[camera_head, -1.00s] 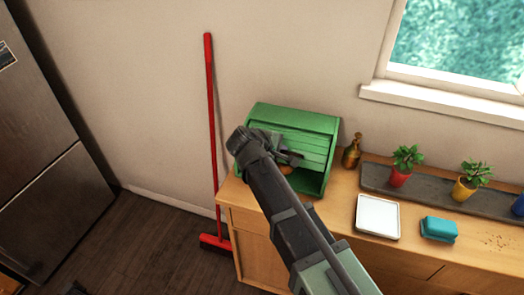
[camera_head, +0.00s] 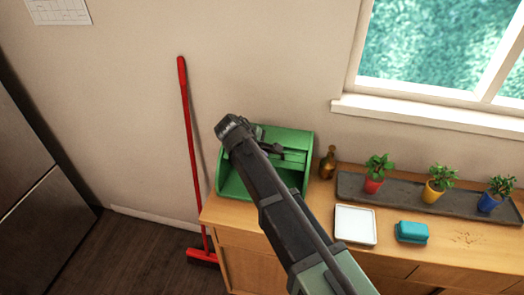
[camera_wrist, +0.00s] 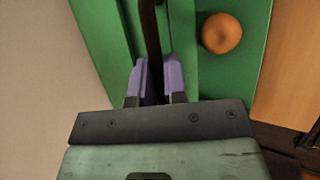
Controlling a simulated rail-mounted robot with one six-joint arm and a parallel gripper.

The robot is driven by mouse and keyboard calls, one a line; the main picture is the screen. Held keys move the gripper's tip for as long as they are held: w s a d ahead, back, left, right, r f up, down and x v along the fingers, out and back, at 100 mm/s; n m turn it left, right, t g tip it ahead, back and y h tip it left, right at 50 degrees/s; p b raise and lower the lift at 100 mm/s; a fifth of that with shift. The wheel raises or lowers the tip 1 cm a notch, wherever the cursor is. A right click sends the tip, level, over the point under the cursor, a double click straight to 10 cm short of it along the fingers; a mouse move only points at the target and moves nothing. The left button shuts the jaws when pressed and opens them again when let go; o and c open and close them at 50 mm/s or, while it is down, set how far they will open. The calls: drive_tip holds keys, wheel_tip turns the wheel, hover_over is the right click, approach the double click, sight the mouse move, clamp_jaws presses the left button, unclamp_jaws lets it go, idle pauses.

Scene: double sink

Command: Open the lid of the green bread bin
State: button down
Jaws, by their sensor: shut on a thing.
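The green bread bin (camera_head: 300,140) stands on the left end of the wooden counter, against the wall. Its slatted lid (camera_head: 292,155) is raised, and the front is largely open with the darker interior showing below. My gripper (camera_head: 270,148) is at the lid, partly hidden behind my arm. In the wrist view, the purple fingers of my gripper (camera_wrist: 156,75) are shut on the dark lid handle (camera_wrist: 151,30). An orange (camera_wrist: 221,33) lies inside the bin, to the right of the fingers.
A brown bottle (camera_head: 327,163) stands right of the bin. Farther right are a white tray (camera_head: 355,225), a teal box (camera_head: 412,232) and potted plants on a dark tray (camera_head: 350,186). A red broom (camera_head: 190,150) leans on the wall at left.

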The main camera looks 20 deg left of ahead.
drive_tip(key=c, duration=1.2)
unclamp_jaws()
drive_tip(key=p+v, duration=0.8)
drive_tip(key=v, duration=0.2)
drive_tip(key=shift+s+a+r, duration=0.15)
drive_tip(key=shift+s+r, duration=0.05)
drive_tip(key=shift+r, duration=0.1)
